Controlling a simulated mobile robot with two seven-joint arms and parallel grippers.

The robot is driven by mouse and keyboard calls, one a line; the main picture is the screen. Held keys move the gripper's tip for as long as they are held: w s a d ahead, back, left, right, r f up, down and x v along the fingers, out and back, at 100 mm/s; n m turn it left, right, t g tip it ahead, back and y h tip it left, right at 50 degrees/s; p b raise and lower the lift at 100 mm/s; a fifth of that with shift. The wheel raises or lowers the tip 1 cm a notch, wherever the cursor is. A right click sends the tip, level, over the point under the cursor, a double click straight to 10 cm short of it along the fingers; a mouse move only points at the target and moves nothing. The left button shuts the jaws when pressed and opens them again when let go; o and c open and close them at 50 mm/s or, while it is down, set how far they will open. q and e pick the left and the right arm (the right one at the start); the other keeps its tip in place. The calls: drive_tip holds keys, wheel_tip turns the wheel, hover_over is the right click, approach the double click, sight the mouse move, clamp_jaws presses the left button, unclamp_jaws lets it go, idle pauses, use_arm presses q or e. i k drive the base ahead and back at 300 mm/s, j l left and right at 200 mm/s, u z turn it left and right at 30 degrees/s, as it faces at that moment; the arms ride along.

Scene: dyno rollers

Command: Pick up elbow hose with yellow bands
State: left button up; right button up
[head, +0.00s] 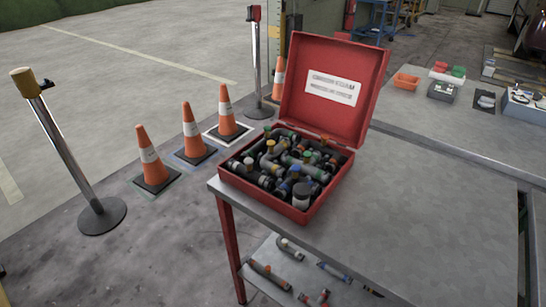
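An open red box (262,198) stands on the grey metal table, with its lid (355,62) raised at the back. It is filled with a jumble of dark and grey hose pieces with coloured bands and caps. A piece with yellowish ends (269,146) lies near the box's left middle, and another yellowish end (249,161) shows beside it. They are too small and overlapped to tell which is the elbow hose with yellow bands. Neither of my grippers is in view.
The grey table top (420,200) is clear right of the box. Loose hoses (270,276) lie on the shelf below. Orange cones (149,157) and a post (66,150) stand on the floor at left. An orange bin (406,82) sits on the back table.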

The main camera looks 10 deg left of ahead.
sight(273, 152)
drive_tip(key=i+j+z, duration=0.4)
drive_tip(key=j, duration=0.2)
drive_tip(key=j+z, duration=0.2)
drive_tip(key=i+j+z, duration=0.2)
drive_tip(key=j, duration=0.25)
drive_tip(key=j+z, duration=0.25)
drive_tip(key=j, duration=0.25)
drive_tip(key=k+j+z, duration=0.2)
drive_tip(key=j, duration=0.25)
drive_tip(key=j+z, duration=0.25)
drive_tip(key=j, duration=0.25)
